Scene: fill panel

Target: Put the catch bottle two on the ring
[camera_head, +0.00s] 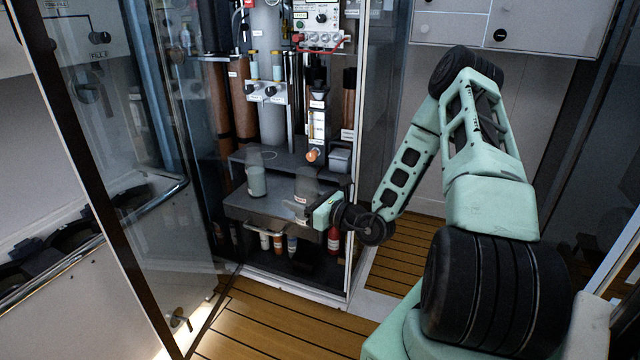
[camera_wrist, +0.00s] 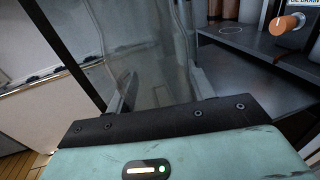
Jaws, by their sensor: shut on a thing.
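My gripper (camera_head: 306,211) is in front of the cabinet, at the right of the grey drawer-like ledge. It is shut on a clear bottle (camera_head: 307,182), which looks upright. The same clear bottle fills the middle of the wrist view (camera_wrist: 150,50); its lower part is hidden by my gripper. I cannot read a number on it. A second clear bottle (camera_head: 257,180) with pale grey-green contents stands on the ledge, to the left. A thin pale ring (camera_head: 266,155) is marked on the grey shelf behind; it also shows in the wrist view (camera_wrist: 230,30), right of the held bottle.
An orange-ended valve (camera_head: 313,155) sticks out above the shelf, right of the ring. The open glass door (camera_head: 120,170) stands at the left. Several small bottles (camera_head: 278,243) stand under the ledge (camera_head: 250,207), with a red one (camera_head: 334,239) at the right.

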